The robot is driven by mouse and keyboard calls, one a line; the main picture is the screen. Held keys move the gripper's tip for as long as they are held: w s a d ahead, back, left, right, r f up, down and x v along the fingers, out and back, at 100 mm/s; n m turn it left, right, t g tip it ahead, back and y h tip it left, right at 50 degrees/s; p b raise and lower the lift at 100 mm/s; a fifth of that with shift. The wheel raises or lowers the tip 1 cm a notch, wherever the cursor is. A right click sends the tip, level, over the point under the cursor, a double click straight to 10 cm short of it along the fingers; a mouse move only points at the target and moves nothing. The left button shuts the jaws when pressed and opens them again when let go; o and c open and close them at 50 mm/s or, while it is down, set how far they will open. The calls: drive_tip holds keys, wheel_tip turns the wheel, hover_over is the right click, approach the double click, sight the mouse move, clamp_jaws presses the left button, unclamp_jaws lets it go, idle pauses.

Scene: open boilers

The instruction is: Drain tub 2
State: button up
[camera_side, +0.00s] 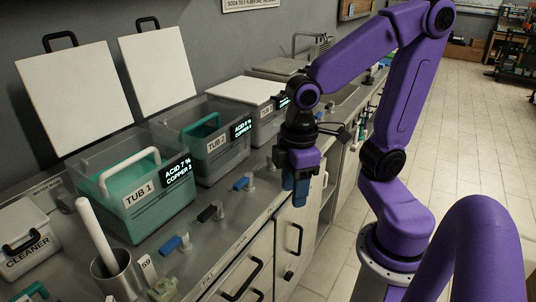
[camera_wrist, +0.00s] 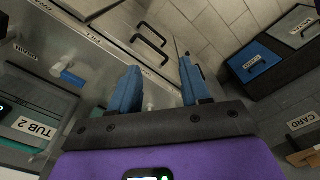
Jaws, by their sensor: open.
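Tub 2 (camera_side: 218,165) is a clear bin behind tub 1, with a label, a lit display and a green handled piece inside. Its label (camera_wrist: 35,127) shows at the lower left in the wrist view. A blue-handled valve (camera_side: 241,184) is on the counter in front of tub 2. A blue valve handle (camera_wrist: 72,78) is also left of my fingers in the wrist view. My gripper (camera_side: 300,187) points down just beyond the counter's front edge, right of this valve. In the wrist view my gripper (camera_wrist: 158,86) has its blue fingers apart, with nothing between them.
Tub 1 (camera_side: 140,215) holds green liquid and has another blue valve (camera_side: 170,244) in front. A black-handled valve (camera_side: 207,213) stands between the blue ones. Drawer handles (camera_side: 297,238) project below the counter. Bins (camera_wrist: 255,62) stand on the floor.

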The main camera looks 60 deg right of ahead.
drive_tip(key=w+d+r+m, duration=0.3)
drive_tip(key=w+d+m, duration=0.3)
drive_tip(key=w+d, duration=0.5)
drive_tip(key=w+d+r+m, duration=0.1)
drive_tip(key=w+d+m, duration=0.2)
drive_tip(key=d, duration=0.4)
drive_tip(key=w+d+r+m, duration=0.1)
drive_tip(key=w+d+m, duration=0.15)
drive_tip(key=d, duration=0.55)
drive_tip(key=f, duration=1.7)
drive_tip(key=shift+w+a, duration=0.2)
drive_tip(key=shift+w, duration=0.1)
clamp_jaws()
